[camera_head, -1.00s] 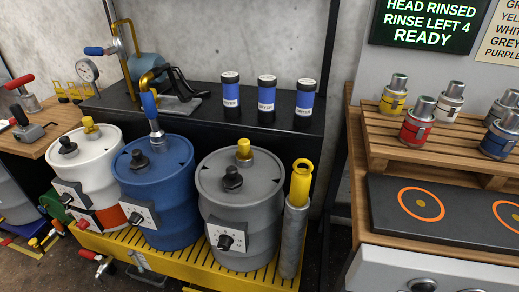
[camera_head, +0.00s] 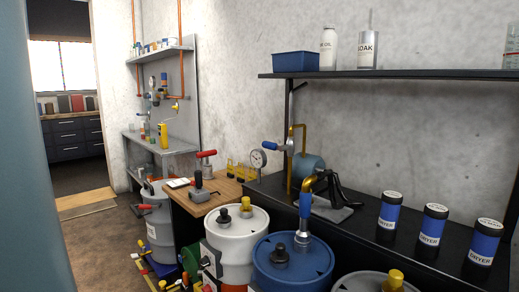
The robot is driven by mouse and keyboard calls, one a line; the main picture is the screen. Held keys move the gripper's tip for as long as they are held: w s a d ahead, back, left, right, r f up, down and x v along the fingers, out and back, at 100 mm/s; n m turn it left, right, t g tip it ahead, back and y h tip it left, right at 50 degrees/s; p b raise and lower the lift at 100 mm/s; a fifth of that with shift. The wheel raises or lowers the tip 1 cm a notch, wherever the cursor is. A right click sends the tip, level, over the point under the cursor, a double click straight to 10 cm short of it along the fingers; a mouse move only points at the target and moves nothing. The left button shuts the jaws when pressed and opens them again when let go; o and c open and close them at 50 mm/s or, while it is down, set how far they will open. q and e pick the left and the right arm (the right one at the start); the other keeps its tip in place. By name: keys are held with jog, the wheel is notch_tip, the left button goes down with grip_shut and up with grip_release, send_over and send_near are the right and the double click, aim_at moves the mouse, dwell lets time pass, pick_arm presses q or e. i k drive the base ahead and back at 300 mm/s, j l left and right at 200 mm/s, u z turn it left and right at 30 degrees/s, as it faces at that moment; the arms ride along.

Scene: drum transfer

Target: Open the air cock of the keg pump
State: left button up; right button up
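Neither of my grippers is in view. No part is labelled as the keg pump or its air cock, and I cannot tell for sure which they are. A blue-grey round-bodied machine (camera_head: 308,168) stands on the dark bench with a yellow pipe, a round gauge (camera_head: 258,159) and a blue lever (camera_head: 272,146). The blue drum (camera_head: 278,266) has a fitting with an upright blue handle (camera_head: 305,204) under a curved yellow pipe. A red-handled fitting (camera_head: 207,158) stands on the wooden bench behind a grey clamp-like tool (camera_head: 197,190).
A white drum (camera_head: 237,240) and a grey drum (camera_head: 350,283) flank the blue one. Several dryer cans (camera_head: 434,225) line the dark bench. A doorway opens at the left, with bare floor (camera_head: 100,240) before it. A blue-grey upright (camera_head: 25,150) covers the left edge.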

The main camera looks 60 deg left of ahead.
aim_at(267, 145)
jog(key=u, duration=1.75)
jog(key=i+j, duration=0.1)
jog(key=u, duration=0.05)
